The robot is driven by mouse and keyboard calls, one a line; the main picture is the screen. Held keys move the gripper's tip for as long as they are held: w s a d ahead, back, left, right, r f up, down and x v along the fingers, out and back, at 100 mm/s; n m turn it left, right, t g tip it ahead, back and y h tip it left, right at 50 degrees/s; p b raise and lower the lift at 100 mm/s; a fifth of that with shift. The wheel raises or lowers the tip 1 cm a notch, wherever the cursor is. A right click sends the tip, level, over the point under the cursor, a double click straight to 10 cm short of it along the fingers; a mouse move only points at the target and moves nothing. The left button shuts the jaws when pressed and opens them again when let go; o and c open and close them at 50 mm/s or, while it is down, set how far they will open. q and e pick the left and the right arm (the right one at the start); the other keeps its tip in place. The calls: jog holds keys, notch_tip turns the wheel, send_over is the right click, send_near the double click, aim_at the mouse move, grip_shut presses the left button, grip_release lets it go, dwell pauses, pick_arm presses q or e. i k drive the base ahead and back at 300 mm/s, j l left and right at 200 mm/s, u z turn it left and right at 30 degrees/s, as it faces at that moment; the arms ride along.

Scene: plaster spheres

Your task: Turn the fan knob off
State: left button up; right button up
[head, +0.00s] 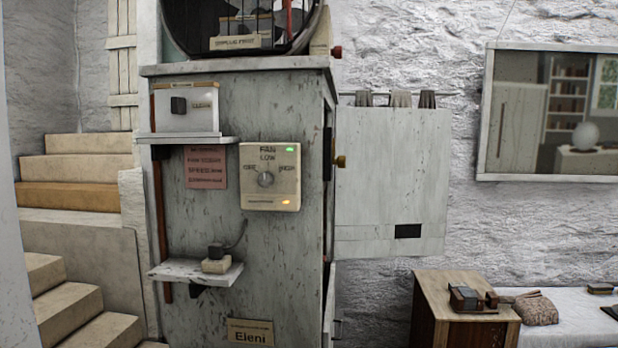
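The fan knob (265,179) is a small round grey dial on a cream control panel (286,200). The panel is fixed to the side of a grey, speckled cabinet (230,240). It is lettered FAN and LOW above the knob, HIGH at right, and a word that looks like OFF at left. A green light shows at its top right and an orange light at its bottom right. The exact direction of the knob is too small to tell. Neither of my grippers is in view.
A small shelf (182,271) with a dark plug-like object juts from the cabinet. A white box (187,110) sits on an upper ledge. A cabinet door (390,180) stands open at right. Stairs (75,170) rise at left; a wooden side table (440,290) stands at right.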

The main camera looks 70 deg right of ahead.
aim_at(265, 179)
jog(key=z, duration=2.15)
